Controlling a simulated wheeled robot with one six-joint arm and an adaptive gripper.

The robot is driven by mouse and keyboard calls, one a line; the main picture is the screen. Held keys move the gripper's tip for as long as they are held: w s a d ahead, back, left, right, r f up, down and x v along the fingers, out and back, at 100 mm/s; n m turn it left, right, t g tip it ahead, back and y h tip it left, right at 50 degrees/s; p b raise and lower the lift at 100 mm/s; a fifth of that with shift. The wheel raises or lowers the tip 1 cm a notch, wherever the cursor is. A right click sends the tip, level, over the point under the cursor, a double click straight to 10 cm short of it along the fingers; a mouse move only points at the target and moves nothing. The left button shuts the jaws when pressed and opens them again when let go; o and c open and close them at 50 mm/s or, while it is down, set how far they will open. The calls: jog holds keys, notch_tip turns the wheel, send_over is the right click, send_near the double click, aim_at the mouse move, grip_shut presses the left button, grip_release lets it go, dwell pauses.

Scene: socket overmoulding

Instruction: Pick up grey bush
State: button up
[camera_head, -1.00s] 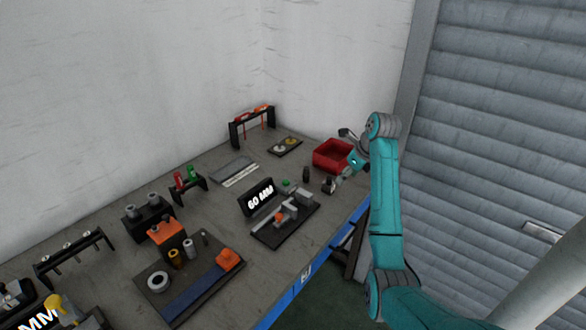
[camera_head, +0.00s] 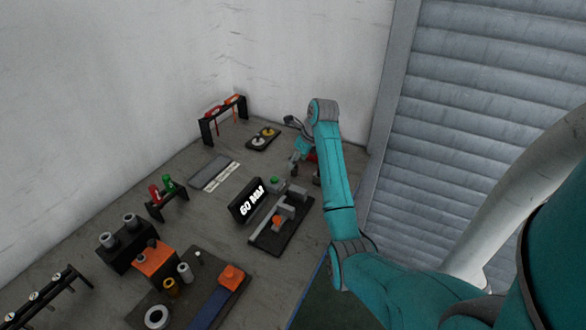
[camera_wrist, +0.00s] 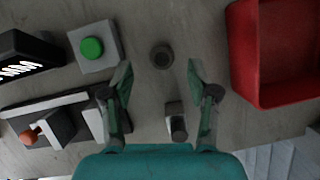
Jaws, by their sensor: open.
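A dark grey round bush (camera_wrist: 162,56) with a hollow top stands upright on the table in the wrist view. It lies a little beyond and between the fingertips of my gripper (camera_wrist: 159,72). The fingers are apart, with nothing between them that I can see held. In the head view my gripper (camera_head: 296,158) is low over the far right end of the table, and the bush cannot be made out clearly there.
A small dark block-like part (camera_wrist: 177,122) stands near my right finger. A red bin (camera_wrist: 244,60) is close on the right. A green button box (camera_wrist: 92,48), a "60 MM" display (camera_head: 250,200) and a clamp fixture (camera_wrist: 58,120) are on the left.

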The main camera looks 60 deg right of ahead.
jog(key=shift+w+x, duration=0.15)
jog(key=shift+x, duration=1.2)
jog(key=shift+w+x, duration=0.15)
jog(key=shift+x, duration=1.25)
jog(key=shift+d+r, duration=0.1)
jog(key=shift+r, duration=0.05)
grip_shut()
